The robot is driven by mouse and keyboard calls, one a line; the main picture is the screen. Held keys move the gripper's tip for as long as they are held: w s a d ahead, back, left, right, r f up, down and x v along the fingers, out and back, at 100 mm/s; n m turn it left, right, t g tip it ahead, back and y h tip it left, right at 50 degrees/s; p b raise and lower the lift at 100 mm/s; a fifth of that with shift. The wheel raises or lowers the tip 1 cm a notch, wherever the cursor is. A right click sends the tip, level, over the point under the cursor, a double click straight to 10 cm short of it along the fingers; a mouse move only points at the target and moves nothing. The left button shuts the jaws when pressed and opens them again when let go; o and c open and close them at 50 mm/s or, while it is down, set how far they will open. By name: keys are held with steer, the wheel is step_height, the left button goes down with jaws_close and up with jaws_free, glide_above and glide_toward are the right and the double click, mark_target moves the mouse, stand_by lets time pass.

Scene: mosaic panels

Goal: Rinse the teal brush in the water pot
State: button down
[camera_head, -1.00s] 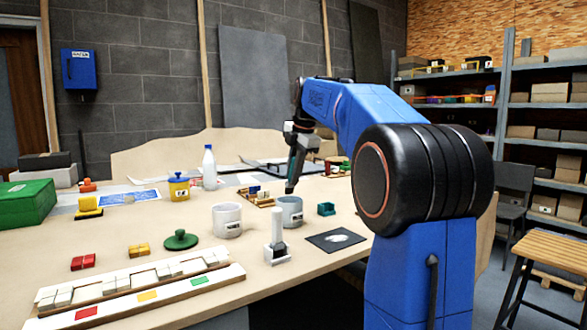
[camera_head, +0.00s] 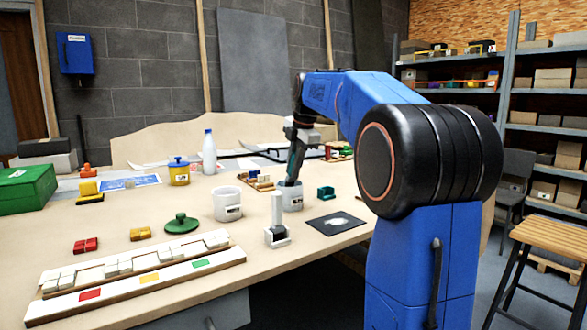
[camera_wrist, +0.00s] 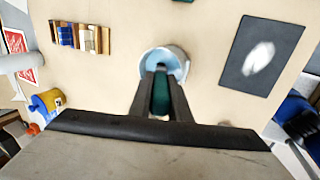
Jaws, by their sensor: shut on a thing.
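My gripper (camera_head: 295,160) is shut on the teal brush (camera_wrist: 160,95), which points down between the fingers in the wrist view. The water pot (camera_head: 292,199), a pale grey-blue cup with a dark label, stands on the table right below it. The brush's lower end is at the pot's mouth and seems to reach inside; its tip is hidden.
A white labelled pot (camera_head: 227,207) stands close on the left. A white stand (camera_head: 277,232) with an upright handle is in front. A dark panel (camera_head: 335,223) with a white patch lies at right, near a small teal block (camera_head: 325,193). A white bottle (camera_head: 209,152) stands behind.

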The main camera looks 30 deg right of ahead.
steer(key=shift+f, duration=0.5)
stand_by(1.2)
steer(key=shift+r, duration=0.1)
steer(key=shift+r, duration=3.4)
steer(key=shift+d, duration=0.1)
